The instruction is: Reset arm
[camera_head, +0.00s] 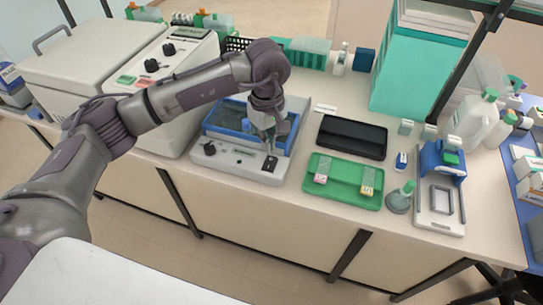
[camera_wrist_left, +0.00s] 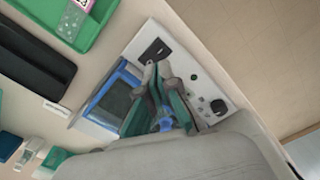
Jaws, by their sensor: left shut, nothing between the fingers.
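My left arm reaches in from the left in the head view. Its gripper (camera_head: 270,148) is above the front part of a grey water-bath device (camera_head: 240,163) with a blue-rimmed basin (camera_head: 222,128). The gripper points down, is shut and holds nothing. In the left wrist view the gripper (camera_wrist_left: 162,70) is over the same device, whose knob (camera_wrist_left: 218,107) and dark switch panel (camera_wrist_left: 155,50) show. Whether the fingertips touch the device is unclear. My right gripper is not in view.
Right of the device are a black tray (camera_head: 352,136) and a green tray (camera_head: 343,194) holding two slides. A flask (camera_head: 400,198) and a blue-and-white instrument (camera_head: 440,210) stand further right. Room above the bench front is free.

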